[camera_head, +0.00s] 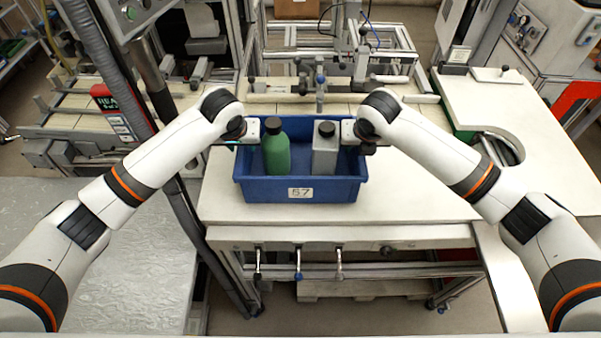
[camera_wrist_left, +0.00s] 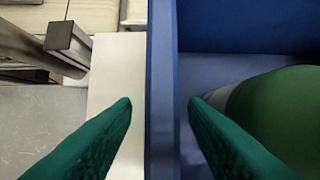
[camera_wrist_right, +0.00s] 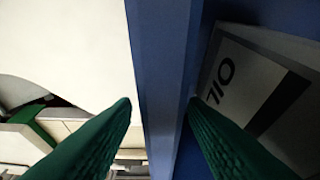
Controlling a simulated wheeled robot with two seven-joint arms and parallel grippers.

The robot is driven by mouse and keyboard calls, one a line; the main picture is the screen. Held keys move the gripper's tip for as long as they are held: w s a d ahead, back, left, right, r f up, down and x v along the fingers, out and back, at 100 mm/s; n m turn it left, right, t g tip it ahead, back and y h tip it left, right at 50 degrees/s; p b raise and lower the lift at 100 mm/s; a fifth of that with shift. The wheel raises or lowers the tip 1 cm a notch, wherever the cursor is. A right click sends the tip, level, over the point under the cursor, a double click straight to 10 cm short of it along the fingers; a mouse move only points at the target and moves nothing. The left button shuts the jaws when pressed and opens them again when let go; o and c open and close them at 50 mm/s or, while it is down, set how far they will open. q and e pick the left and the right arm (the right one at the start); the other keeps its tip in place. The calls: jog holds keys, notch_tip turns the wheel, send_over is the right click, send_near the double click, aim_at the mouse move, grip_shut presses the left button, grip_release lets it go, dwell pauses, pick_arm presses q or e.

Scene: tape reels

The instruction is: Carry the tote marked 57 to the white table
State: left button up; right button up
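The blue tote (camera_head: 303,190) with a label reading 57 stands on a pale worktop (camera_head: 420,209). It holds a green bottle (camera_head: 276,155) with a black cap and a grey canister (camera_head: 325,158). My left gripper (camera_wrist_left: 160,102) is open at the tote's left wall (camera_wrist_left: 162,60), one green finger outside and one inside. My right gripper (camera_wrist_right: 160,102) is likewise open around the right wall (camera_wrist_right: 160,50). Narrow gaps show beside the walls at the left fingertips; contact on the right is unclear. The fingers are mostly hidden in the head view.
Behind the tote stands a metal frame with fixtures (camera_head: 320,85). A white worktop with a round cutout (camera_head: 500,105) adjoins at right. A grey metallic surface (camera_head: 90,260) lies at left, beyond a dark post. The worktop right of the tote is clear.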

jog(key=shift+r, duration=0.1)
pick_arm(q)
jog(key=v, duration=1.2)
pick_arm(e)
jog(key=v, duration=1.1)
jog(key=shift+s+r, duration=0.25)
jog(key=shift+r, duration=0.1)
pick_arm(q)
jog(key=shift+s+f, duration=0.1)
pick_arm(e)
jog(key=shift+f, duration=0.1)
